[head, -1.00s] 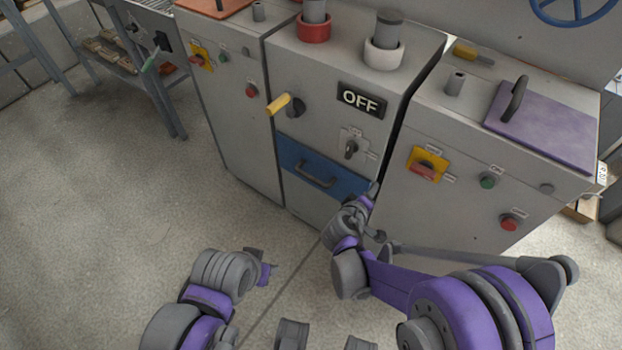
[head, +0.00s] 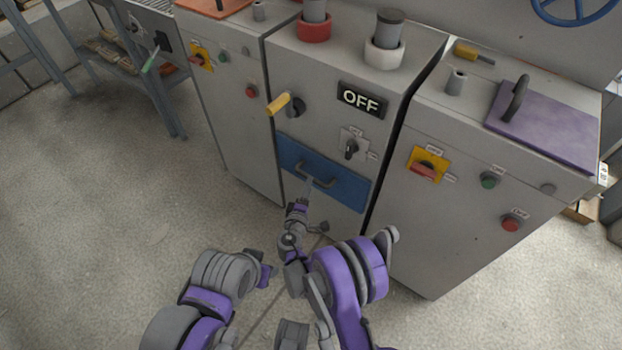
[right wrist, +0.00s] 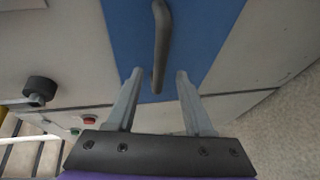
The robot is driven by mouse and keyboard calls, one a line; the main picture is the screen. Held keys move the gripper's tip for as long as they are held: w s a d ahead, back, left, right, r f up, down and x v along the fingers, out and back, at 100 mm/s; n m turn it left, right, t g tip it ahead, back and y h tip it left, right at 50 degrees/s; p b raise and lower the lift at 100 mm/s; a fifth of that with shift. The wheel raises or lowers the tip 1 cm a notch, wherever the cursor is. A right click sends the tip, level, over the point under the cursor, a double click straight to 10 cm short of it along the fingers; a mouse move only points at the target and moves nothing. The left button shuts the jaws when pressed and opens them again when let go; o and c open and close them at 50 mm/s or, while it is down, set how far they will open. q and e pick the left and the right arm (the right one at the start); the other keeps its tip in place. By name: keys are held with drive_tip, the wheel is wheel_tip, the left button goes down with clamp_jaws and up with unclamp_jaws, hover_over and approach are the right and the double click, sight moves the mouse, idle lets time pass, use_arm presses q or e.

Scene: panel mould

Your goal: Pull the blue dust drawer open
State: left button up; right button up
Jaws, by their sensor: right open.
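The blue dust drawer (head: 345,184) is a blue front panel low on the middle grey cabinet, and it looks flush with the cabinet face. It carries a dark bar handle (head: 317,177). My right gripper (head: 305,190) is just below and in front of the handle. In the right wrist view the two fingers of my right gripper (right wrist: 158,85) are apart, with the near end of the handle (right wrist: 161,45) between them and no visible contact. The blue panel (right wrist: 205,40) lies behind. My left gripper (head: 268,275) is low at the left, away from the cabinet, and its jaws are not clear.
Grey cabinets stand on both sides, the right one with an orange-yellow switch (head: 427,166). The floor (head: 130,220) in front and left is clear.

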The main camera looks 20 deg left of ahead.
drive_tip(key=w, duration=0.4)
drive_tip(key=shift+w+a+f, duration=0.1)
drive_tip(key=shift+w+f, duration=0.3)
clamp_jaws()
idle(1.1)
